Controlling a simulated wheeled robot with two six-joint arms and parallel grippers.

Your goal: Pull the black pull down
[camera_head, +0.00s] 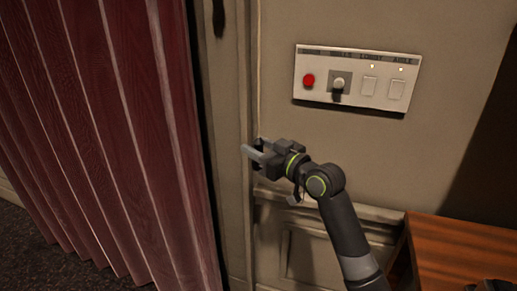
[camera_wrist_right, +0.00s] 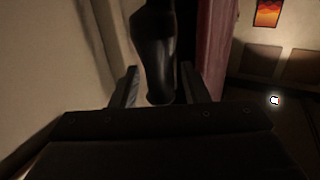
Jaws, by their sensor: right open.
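The black pull (camera_head: 218,17) hangs at the top edge of the head view, dark and narrow, beside the right edge of the red curtain; its upper part is cut off. My right gripper (camera_head: 252,147) is open and empty, in front of the wall, below and to the right of the pull. In the right wrist view the pull (camera_wrist_right: 158,55) is a large, dark, rounded shape, lined up between the two open fingers (camera_wrist_right: 158,88). I cannot tell whether it is touched there; the head view shows a gap. My left gripper is not in view.
A red pleated curtain (camera_head: 105,130) fills the left. A white wall panel (camera_head: 357,78) with a red button, a knob and two switches is above right of the gripper. A wooden surface (camera_head: 462,252) stands at lower right.

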